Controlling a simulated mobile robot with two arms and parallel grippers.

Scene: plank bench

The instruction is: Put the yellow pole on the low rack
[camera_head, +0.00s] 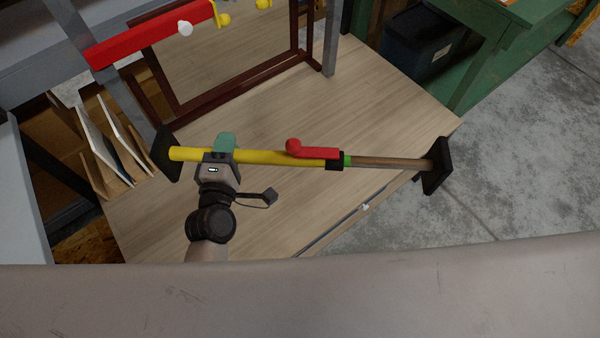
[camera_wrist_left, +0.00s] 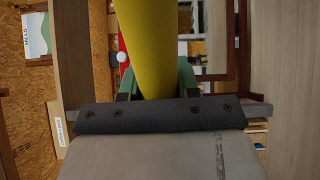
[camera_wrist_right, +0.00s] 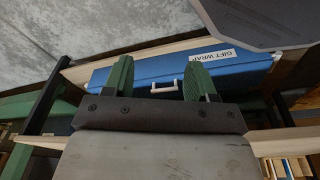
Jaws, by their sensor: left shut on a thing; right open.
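The yellow pole (camera_head: 265,157) has a red lever, a brown lower section and black end pads. It lies nearly level across the head view, over the plank bench (camera_head: 300,220). My left gripper (camera_head: 222,148) is shut on the pole's yellow part near its left end. In the left wrist view the pole (camera_wrist_left: 150,45) runs between the green fingers. A red rail (camera_head: 150,32) with yellow hooks, possibly the low rack, is at the upper left, apart from the pole. My right gripper (camera_wrist_right: 158,80) shows only in its wrist view, open and empty.
A dark red frame (camera_head: 185,100) stands on the bench behind the pole. Upright boards (camera_head: 105,135) stand at the left. A green workbench (camera_head: 495,45) is at the upper right.

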